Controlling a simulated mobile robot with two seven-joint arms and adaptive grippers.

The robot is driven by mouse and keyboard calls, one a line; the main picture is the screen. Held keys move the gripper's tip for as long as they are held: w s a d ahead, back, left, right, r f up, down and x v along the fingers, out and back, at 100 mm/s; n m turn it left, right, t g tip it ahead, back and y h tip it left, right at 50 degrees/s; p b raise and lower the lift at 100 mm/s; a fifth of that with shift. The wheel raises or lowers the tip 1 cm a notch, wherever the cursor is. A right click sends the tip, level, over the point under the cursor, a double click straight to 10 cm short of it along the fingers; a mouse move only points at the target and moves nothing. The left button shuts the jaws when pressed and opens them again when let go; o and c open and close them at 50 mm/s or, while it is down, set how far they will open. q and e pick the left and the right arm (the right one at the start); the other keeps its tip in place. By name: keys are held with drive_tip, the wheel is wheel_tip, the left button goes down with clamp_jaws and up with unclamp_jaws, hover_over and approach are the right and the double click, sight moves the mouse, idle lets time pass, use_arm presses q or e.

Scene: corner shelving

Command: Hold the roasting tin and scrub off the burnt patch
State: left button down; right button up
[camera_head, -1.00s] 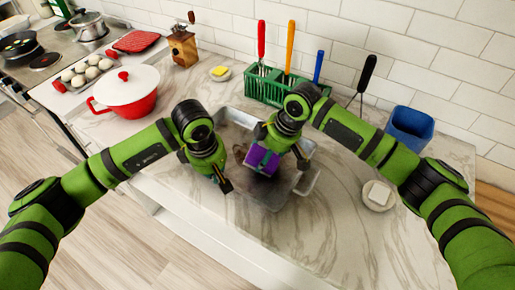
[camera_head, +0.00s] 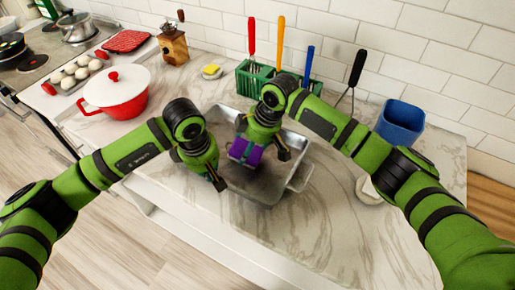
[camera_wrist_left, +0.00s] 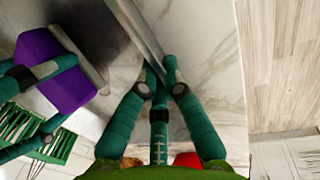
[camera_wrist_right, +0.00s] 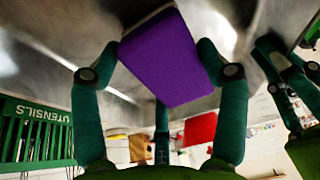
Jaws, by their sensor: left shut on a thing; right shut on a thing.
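The grey metal roasting tin (camera_head: 264,191) lies on the marble counter, in the middle of the head view. My left gripper (camera_head: 219,184) is shut on its near left rim; the left wrist view shows the fingers closed around the thin wall (camera_wrist_left: 137,32). My right gripper (camera_head: 262,146) is shut on a purple scrubber (camera_head: 245,152) inside the tin. The scrubber fills the jaws in the right wrist view (camera_wrist_right: 160,58). A dark brownish patch (camera_wrist_left: 92,28) shows on the tin floor beside the scrubber in the left wrist view. Its full extent is hidden.
A green utensil caddy (camera_head: 245,84) with several coloured handles stands just behind the tin. A blue bin (camera_head: 400,123) stands right; a small white dish (camera_head: 366,193) is partly behind my right arm. A red pot (camera_head: 113,102) stands left. The counter front is clear.

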drive_tip(key=shift+w+a, duration=0.7)
drive_tip(key=shift+a, duration=0.4)
drive_tip(key=shift+w+a, duration=0.7)
drive_tip(key=shift+a, duration=0.4)
drive_tip(key=shift+w+a, duration=0.7)
drive_tip(key=shift+a, duration=0.4)
wheel_tip(320, 180, up, 8)
drive_tip(key=shift+d, duration=0.1)
